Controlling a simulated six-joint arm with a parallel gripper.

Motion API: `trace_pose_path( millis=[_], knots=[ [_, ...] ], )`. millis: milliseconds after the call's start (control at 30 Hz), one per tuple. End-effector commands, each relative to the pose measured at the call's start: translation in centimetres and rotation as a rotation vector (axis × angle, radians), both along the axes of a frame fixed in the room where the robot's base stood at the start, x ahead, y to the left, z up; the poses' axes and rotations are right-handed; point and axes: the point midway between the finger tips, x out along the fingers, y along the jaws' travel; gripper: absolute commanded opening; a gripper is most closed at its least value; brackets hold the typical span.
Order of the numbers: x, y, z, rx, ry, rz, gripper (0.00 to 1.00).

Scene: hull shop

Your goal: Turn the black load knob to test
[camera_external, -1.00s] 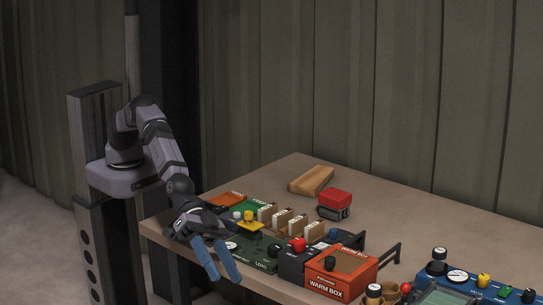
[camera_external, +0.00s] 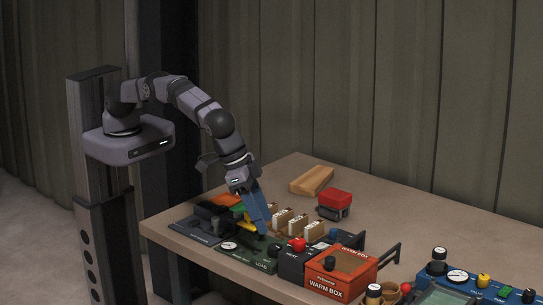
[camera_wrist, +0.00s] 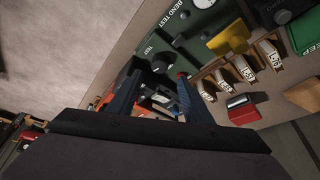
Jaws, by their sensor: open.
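The green bend test box (camera_external: 243,257) stands near the table's front edge, with LOAD lettered on its face. Its black load knob (camera_external: 274,250) sits on the right part of the box. In the wrist view the green panel (camera_wrist: 190,48) shows the words BEND TEST and TEST, and the dark knob (camera_wrist: 161,64) lies beyond the fingertips, near the TEST label. My gripper (camera_external: 262,229) points down above the box, just up and left of the knob, with blue fingers. In the wrist view my gripper (camera_wrist: 157,82) is open and apart from the knob. Which way the knob points is unclear.
A yellow part (camera_wrist: 228,40) sits close beside the fingers. Several tan holders with white labels (camera_external: 298,225) stand behind. A black unit with a red knob (camera_external: 297,244) and the orange warm box (camera_external: 327,287) stand to the right. The table's back is mostly clear.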

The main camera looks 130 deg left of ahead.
Motion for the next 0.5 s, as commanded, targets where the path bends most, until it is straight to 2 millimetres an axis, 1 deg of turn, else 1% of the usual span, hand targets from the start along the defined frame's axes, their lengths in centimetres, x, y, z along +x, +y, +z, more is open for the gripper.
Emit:
trace_pose_path(
  millis=[167,500],
  knots=[
    [0.3,0.3,-1.0,0.0,0.002,-0.001,0.46],
    [1.6,1.0,-4.7,-0.002,0.0,-0.003,0.46]
  ],
)
